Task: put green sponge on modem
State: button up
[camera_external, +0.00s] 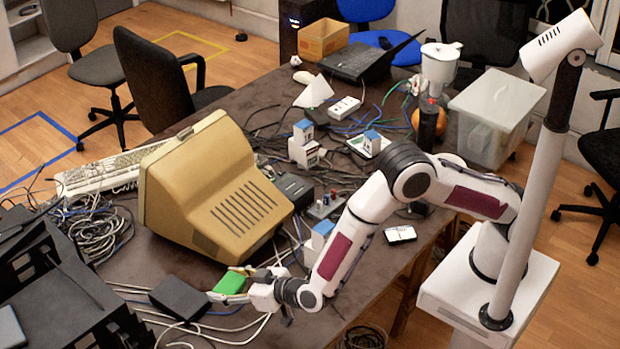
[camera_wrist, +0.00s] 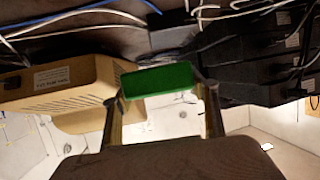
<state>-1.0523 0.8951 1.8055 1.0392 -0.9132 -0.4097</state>
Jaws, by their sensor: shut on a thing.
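My gripper (camera_external: 238,293) is shut on the green sponge (camera_external: 231,282) in front of the beige monitor. In the wrist view the sponge (camera_wrist: 158,81) spans the gap between the two fingers of my gripper (camera_wrist: 160,92). A flat black box (camera_external: 179,298), which may be the modem, lies on the table just left of the sponge, among cables. The sponge is apart from its top. A dark box shape (camera_wrist: 172,40) shows beyond the sponge in the wrist view. I cannot read any label on it.
The beige monitor (camera_external: 215,190) stands close behind my gripper. Black rack units (camera_external: 60,290) stand at the left edge. Loose cables (camera_external: 235,328) run around the black box.

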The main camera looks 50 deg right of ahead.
notch_tip(320, 180, up, 3)
jog(key=n+y, duration=0.2)
send_over(200, 301)
jog(key=shift+w+r+g, duration=0.1)
jog(key=shift+g, duration=0.2)
jog(key=shift+f, duration=3.15)
jog(key=shift+f, duration=1.85)
jog(key=shift+f, duration=0.1)
jog(key=o, duration=0.9)
